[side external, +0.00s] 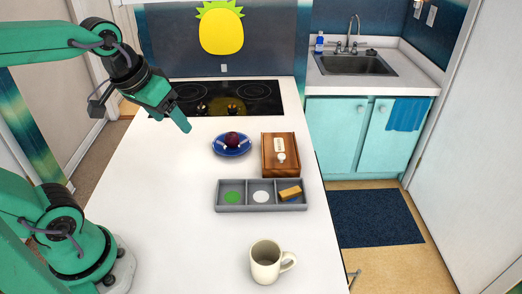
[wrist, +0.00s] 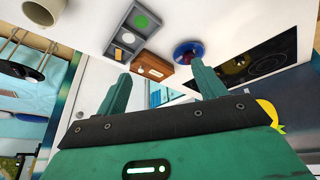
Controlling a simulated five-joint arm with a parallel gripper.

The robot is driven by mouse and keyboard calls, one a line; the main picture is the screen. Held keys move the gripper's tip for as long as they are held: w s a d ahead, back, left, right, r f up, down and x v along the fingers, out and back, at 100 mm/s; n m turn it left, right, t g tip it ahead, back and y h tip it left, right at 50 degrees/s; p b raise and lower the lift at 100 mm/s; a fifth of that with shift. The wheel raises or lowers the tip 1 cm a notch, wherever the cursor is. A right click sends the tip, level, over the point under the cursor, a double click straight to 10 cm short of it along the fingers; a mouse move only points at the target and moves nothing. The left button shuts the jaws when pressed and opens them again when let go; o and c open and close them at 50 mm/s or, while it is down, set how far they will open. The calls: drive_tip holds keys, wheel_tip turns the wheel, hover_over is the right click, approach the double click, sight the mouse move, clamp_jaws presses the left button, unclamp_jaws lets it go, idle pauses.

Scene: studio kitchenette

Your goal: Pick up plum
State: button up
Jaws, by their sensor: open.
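The plum (side external: 232,138) is a small dark red ball. It sits on a blue plate (side external: 219,150) on the white counter, right of my gripper in the side view. My gripper (side external: 184,124) is open and empty, above the counter and apart from the plate. In the wrist view, my gripper's (wrist: 161,72) two green fingers stand wide apart. The blue plate (wrist: 178,51) shows there beyond the right finger; the plum on it is small and hard to make out.
A wooden box (side external: 268,165) stands just right of the plate. A grey tray (side external: 218,206) with three compartments lies nearer the camera, with a tan block (side external: 290,193) in its right one. A cream mug (side external: 265,263) stands in front; a black cooktop (side external: 268,103) lies behind.

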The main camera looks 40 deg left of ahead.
drive_tip(key=w+a+n+g, duration=0.1)
drive_tip(key=w+a+n, duration=0.15)
drive_tip(key=w, duration=0.55)
drive_tip(key=n+g, duration=0.4)
drive_tip(key=n, duration=0.5)
hover_over(231, 133)
drive_tip(key=f, duration=1.5)
drive_tip(key=shift+s+d, duration=0.2)
drive_tip(key=shift+s, duration=0.05)
drive_tip(key=shift+w+a+f, duration=0.2)
drive_tip(key=shift+f, duration=1.6)
drive_tip(key=shift+f, duration=0.1)
drive_tip(key=shift+d+f, duration=0.1)
drive_tip(key=shift+f, duration=2.4)
